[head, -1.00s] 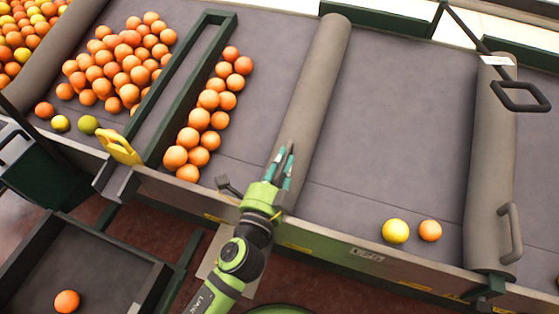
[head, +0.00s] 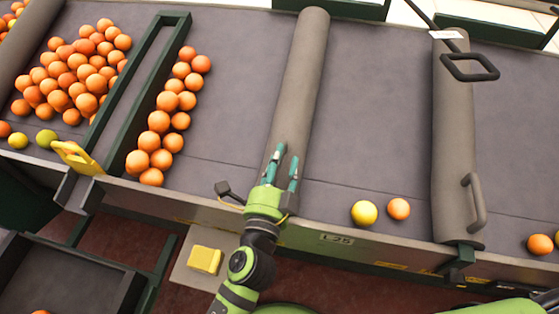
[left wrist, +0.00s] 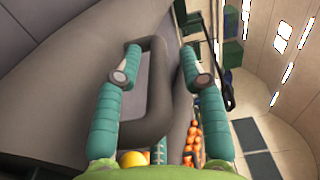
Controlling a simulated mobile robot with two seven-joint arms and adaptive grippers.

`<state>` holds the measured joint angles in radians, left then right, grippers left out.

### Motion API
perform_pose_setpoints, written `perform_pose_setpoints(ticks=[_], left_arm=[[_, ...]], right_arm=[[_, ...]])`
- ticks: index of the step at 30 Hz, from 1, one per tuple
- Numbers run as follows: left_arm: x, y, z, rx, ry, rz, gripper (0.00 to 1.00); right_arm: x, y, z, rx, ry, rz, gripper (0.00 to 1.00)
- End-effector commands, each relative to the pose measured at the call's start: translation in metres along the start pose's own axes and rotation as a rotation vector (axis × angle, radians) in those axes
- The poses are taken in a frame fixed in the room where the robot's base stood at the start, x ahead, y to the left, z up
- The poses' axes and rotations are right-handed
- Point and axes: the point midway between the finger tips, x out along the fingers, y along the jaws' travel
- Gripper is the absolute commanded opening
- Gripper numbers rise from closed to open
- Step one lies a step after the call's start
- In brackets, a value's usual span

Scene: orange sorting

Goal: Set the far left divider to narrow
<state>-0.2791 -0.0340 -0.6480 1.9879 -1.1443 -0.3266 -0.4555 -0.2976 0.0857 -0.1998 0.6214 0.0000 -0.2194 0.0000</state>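Long grey padded dividers cross the conveyor. The leftmost one in the head view (head: 36,42) is cut off by the picture edge. A middle one (head: 308,75) lies right of the orange rows, and a right one (head: 452,130) has dark handles. My left gripper (head: 287,165) is open over the near end of the middle divider. In the left wrist view its teal fingers (left wrist: 160,65) are spread, with a dark grey loop handle (left wrist: 158,122) between them; contact cannot be told. My right gripper is out of view.
Piled oranges (head: 82,72) and a row of oranges (head: 160,122) flank a green frame (head: 138,98) with a yellow handle (head: 76,157). A yellow fruit (head: 364,213) and an orange (head: 399,209) lie right of my gripper. The belt between the middle and right dividers is mostly clear.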

Motion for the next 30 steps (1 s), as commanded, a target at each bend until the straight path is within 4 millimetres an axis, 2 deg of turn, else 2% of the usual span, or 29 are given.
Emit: perform_pose_setpoints(ticks=[5,19,30], left_arm=[[-0.005,0.0,0.001,0.001,-0.003,0.001,0.41],[-0.072,0.001,0.0,-0.003,-0.005,0.005,0.41],[-0.1,0.0,-0.001,0.005,0.004,0.001,0.41]], right_arm=[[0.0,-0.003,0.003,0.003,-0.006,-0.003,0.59],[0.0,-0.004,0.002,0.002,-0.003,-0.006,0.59],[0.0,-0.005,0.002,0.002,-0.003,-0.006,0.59]])
